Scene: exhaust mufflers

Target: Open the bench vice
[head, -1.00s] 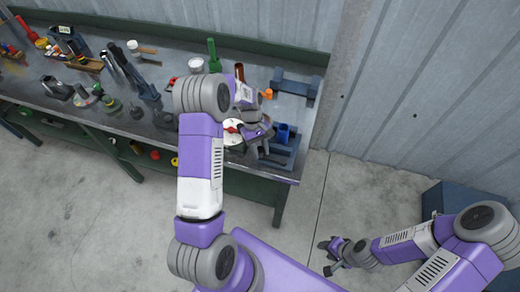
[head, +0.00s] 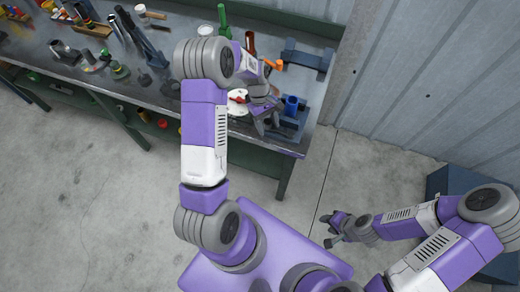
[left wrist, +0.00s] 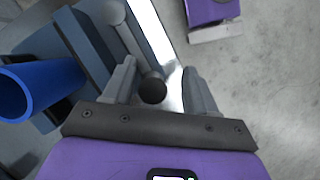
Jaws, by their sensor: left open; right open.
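The bench vice (head: 290,122) is blue-grey and sits at the right end of the bench, with a blue cylinder (head: 292,104) at it. In the left wrist view the cylinder (left wrist: 35,88) is at the left, beside the vice body (left wrist: 82,40). The vice's grey handle bar (left wrist: 130,40) runs down to a dark round end (left wrist: 152,89) between my left fingers. My left gripper (head: 267,128) is open around that end, with gaps visible on both sides. My right gripper (head: 330,231) is away from the bench, above the floor at the lower right.
The bench top (head: 190,105) carries a white round dish (head: 237,101), a green bottle (head: 223,20), an orange piece (head: 272,64) and several tools at the left. A blue-grey stand (head: 305,57) is behind the vice. A dark blue box (head: 455,180) stands by the wall.

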